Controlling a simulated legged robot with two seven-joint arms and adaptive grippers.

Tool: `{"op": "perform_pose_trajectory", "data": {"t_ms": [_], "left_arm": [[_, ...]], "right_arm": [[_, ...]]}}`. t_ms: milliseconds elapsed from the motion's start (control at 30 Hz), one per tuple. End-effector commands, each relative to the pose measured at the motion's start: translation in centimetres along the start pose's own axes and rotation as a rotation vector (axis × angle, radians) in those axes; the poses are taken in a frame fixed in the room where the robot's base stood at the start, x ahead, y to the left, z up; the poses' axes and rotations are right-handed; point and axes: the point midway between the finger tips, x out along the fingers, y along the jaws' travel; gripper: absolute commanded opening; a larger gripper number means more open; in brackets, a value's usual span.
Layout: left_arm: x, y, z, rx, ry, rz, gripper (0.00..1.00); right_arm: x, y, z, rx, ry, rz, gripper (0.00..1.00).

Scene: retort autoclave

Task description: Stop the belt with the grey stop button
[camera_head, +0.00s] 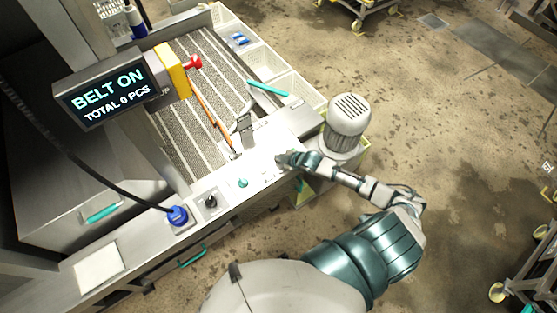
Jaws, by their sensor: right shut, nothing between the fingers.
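The belt (190,110) is a grey, white-striped conveyor in a steel frame at upper left. The display (103,95) reads "BELT ON" and "TOTAL 0 PCS". On the steel front panel (225,193) are a green button (243,183) and a black knob (210,201). My right gripper (281,160) is shut and empty, over the right part of this panel, to the right of the green button. The grey stop button cannot be made out clearly against the bright panel near the gripper. My left gripper is not in view.
A grey motor (347,122) stands just right of my gripper. A blue plug (177,215) with a black cable is at the panel's left. White trays (262,62) line the belt's far side.

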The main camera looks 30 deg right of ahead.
Motion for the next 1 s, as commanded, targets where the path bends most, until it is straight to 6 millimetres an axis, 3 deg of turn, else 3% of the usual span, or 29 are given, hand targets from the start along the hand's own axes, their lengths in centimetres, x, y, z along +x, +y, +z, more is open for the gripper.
{"op": "perform_pose_trajectory", "data": {"t_ms": [767, 1000], "left_arm": [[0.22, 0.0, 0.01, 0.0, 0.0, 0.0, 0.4], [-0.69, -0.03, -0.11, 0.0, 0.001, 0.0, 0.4]], "right_arm": [[0.44, -0.37, 0.36, 0.0, -0.001, -0.001, 0.0], [-0.14, 0.06, -0.05, 0.0, -0.002, -0.001, 0.0]]}}
